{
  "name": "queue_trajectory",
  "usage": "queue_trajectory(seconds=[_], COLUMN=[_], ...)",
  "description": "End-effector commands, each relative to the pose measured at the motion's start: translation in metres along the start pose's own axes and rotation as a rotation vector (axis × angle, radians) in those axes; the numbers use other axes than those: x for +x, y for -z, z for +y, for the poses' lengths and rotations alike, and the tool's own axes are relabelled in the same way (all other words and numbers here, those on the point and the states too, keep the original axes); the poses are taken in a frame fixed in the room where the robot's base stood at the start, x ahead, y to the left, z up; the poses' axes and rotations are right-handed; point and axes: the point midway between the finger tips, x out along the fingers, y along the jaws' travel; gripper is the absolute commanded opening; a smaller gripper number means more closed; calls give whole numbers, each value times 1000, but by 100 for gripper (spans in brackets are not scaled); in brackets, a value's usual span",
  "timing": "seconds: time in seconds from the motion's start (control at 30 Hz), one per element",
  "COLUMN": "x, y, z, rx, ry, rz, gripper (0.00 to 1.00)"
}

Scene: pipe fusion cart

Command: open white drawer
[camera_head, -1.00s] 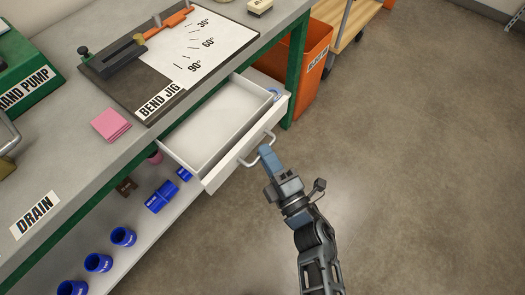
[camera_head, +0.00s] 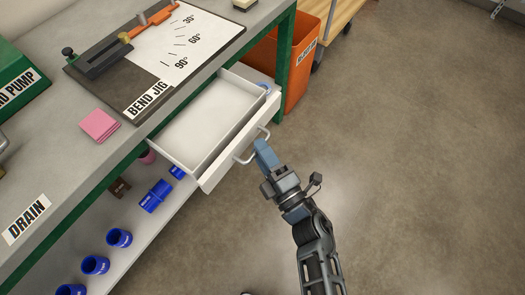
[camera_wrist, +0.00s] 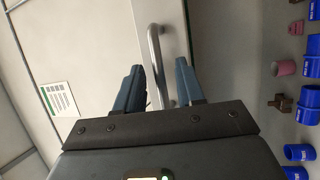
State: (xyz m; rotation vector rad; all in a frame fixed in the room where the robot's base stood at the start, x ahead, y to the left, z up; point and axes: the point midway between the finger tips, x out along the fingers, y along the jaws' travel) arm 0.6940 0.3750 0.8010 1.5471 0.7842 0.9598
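The white drawer (camera_head: 222,148) stands pulled out from under the workbench, and its bare interior floor shows. Its pale bar handle (camera_head: 243,160) is on the drawer front. It also shows in the wrist view as a metal bar handle (camera_wrist: 157,62) on a pale panel. My gripper (camera_head: 263,150) is at the handle in the head view. In the wrist view my gripper's (camera_wrist: 160,88) two blue fingers are apart, one on each side of the handle bar, with visible gaps. Whether either finger touches the bar is unclear.
The workbench (camera_head: 70,165) carries a bend jig (camera_head: 100,52) and pink pads (camera_head: 100,125). Several blue fittings (camera_head: 119,237) stand on the lower shelf. An orange bin (camera_head: 300,65) stands beyond the drawer. The floor (camera_head: 420,160) right of my arm is clear.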

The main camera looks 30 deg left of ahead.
Motion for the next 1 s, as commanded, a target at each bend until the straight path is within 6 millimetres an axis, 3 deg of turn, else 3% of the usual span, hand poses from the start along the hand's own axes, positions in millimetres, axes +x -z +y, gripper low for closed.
queue_trajectory(seconds=[0.17, 0.4, 0.6, 1.0], x=[-14, -53, -74, -78], y=[0, 0, 0, 0], z=[-1, -1, -1, 0], rx=[0, 0, 1, 0], ry=[1, 1, 0, 0], rz=[-3, -3, -2, 0], gripper=[38, 38, 38, 38])
